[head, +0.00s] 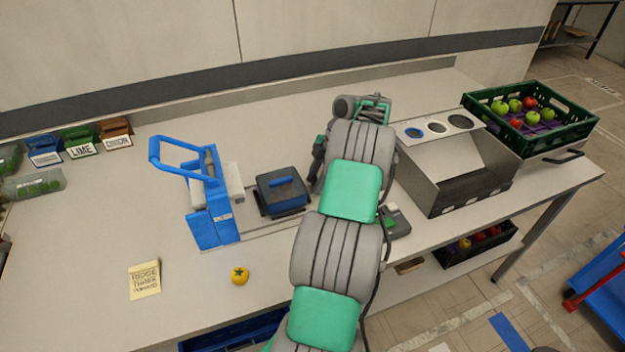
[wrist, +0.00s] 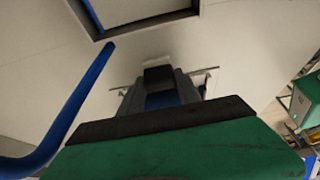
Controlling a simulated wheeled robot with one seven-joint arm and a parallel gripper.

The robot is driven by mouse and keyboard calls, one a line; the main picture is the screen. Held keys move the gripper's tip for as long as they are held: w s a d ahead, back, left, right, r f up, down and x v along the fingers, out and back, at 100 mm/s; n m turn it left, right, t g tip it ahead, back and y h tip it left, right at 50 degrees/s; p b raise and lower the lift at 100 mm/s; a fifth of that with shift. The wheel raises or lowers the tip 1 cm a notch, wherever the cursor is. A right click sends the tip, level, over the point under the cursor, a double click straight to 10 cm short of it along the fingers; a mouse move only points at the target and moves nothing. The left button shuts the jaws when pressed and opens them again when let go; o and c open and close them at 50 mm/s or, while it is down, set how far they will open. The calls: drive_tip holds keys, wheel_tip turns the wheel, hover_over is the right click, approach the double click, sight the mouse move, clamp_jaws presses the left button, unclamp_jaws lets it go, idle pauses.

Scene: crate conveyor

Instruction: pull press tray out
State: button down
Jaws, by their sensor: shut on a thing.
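The blue press (head: 212,215), with a looped lever, stands left of centre on the table. The press tray (head: 281,205), dark and square with a blue bar on top, lies just right of the press frame. My gripper's jaws (wrist: 160,78) are shut on a small blue piece (wrist: 160,100), which looks like the tray's handle; the fingers partly hide it. In the head view my arm covers the fingertips, with my wrist just right of the tray. A curved blue bar runs along the left of the wrist view.
A yellow fruit (head: 240,276) and a note (head: 145,279) lie near the front edge. A metal unit with round openings (head: 455,165) and a green crate of apples (head: 583,131) stand at right. Small labelled bins (head: 80,141) are at back left.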

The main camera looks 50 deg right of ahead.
drive_tip(key=shift+s+d, duration=0.1)
drive_tip(key=shift+d, duration=0.1)
drive_tip(key=c, duration=1.2)
unclamp_jaws()
drive_tip(key=shift+c, duration=0.2)
drive_tip(key=shift+o, duration=0.8)
drive_tip(key=shift+s+d, duration=0.15)
drive_tip(key=shift+o, duration=1.2)
drive_tip(key=p+v, duration=0.5)
drive_tip(key=v, duration=0.2)
drive_tip(key=shift+r, duration=0.45)
